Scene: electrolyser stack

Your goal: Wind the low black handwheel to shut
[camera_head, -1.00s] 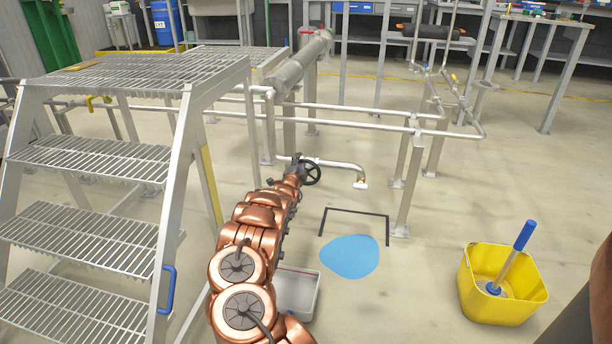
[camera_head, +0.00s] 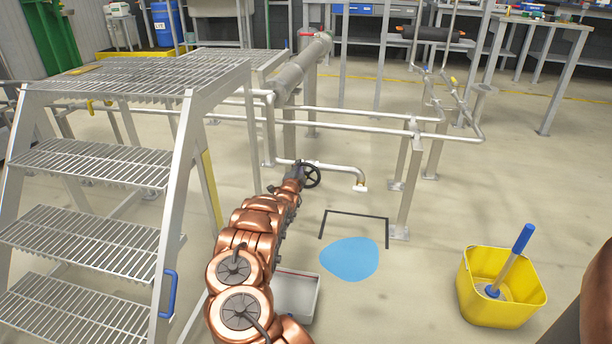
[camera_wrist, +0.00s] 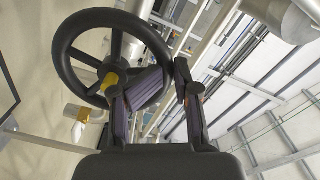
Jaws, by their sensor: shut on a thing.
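The low black handwheel (camera_head: 313,176) sits on the low pipe that ends in a downward outlet (camera_head: 360,186). In the wrist view the handwheel (camera_wrist: 68,42) fills the upper left, with its spokes and a yellow part near its hub. My gripper (camera_head: 297,172) is at the wheel's left side in the head view. In the wrist view my gripper (camera_wrist: 150,82) has one finger on each side of the right part of the rim and is shut on it. The exact finger contact is partly hidden.
A blue puddle shape (camera_head: 350,259) lies on the floor below the outlet, beside a black corner marking. A yellow bucket (camera_head: 501,287) with a blue-handled tool stands at right. Metal steps (camera_head: 90,160) stand close at left. A grey tray (camera_head: 297,294) sits beside my arm.

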